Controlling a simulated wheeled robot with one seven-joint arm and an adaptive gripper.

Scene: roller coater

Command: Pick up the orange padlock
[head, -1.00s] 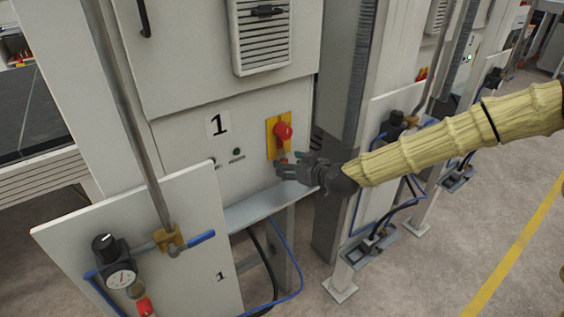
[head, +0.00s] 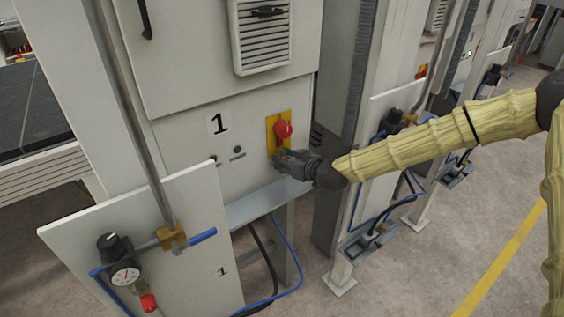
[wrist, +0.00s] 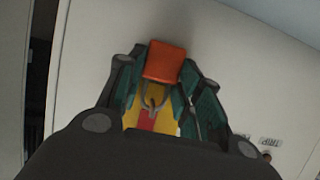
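The orange padlock (wrist: 164,62) shows in the wrist view between the fingertips of my gripper (wrist: 163,75). Its metal shackle (wrist: 153,103) points toward the palm, in front of the yellow and red switch. The green-padded fingers lie close against both sides of the padlock and look shut on it. In the head view my gripper (head: 279,159) is just below the red knob (head: 283,130) on its yellow plate (head: 271,121). The padlock is mostly hidden by the fingers there.
The white cabinet front (head: 185,140) stands right behind my gripper. A grey ledge (head: 262,203) runs below it. A white panel with a pressure gauge (head: 125,274) and blue hoses stands at lower left. A machine column (head: 340,110) is to the right.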

